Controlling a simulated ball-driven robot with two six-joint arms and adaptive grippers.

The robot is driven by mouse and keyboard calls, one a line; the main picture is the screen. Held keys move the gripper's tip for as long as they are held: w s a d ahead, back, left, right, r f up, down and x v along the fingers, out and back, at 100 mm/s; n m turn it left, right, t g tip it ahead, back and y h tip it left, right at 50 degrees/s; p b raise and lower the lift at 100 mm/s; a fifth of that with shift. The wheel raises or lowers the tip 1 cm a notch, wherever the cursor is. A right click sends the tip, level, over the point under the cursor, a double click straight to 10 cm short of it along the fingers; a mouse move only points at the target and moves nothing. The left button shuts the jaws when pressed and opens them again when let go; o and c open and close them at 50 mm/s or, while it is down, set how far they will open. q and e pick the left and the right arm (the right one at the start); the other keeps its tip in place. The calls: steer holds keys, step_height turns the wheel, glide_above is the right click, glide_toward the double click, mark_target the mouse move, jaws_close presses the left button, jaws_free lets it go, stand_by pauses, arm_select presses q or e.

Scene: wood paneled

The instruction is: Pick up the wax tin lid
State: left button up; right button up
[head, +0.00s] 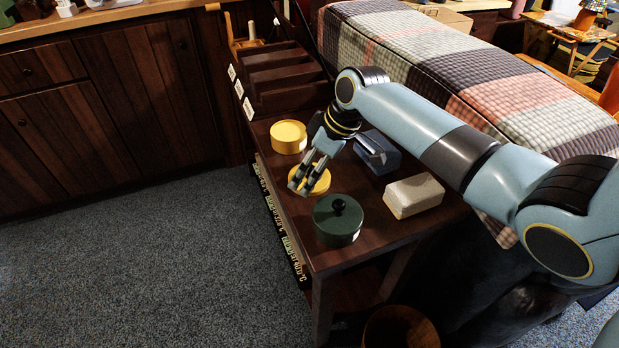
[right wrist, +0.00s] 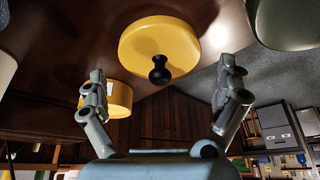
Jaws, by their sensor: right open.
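The wax tin lid is a flat yellow disc (head: 320,184) with a black knob, lying on the dark wooden side table. In the right wrist view the lid (right wrist: 150,38) and its knob sit between the fingers; in the head view the knob is hidden by the gripper. A round yellow tin (head: 288,138) stands just behind it, and shows in the right wrist view too (right wrist: 120,98). My right gripper (head: 305,182) is open and empty, with its fingers spread on either side of the knob in the right wrist view (right wrist: 164,70). My left gripper is out of view.
A dark green lidded tin (head: 337,228) stands close in front of the lid. A blue box (head: 378,155) and a pale block (head: 413,196) lie to the right. Wooden racks (head: 285,75) stand at the back. A plaid-covered surface (head: 430,60) borders the table.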

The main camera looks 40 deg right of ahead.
steer(key=shift+x, duration=0.9)
steer(key=shift+r, duration=0.1)
steer(key=c, duration=0.9)
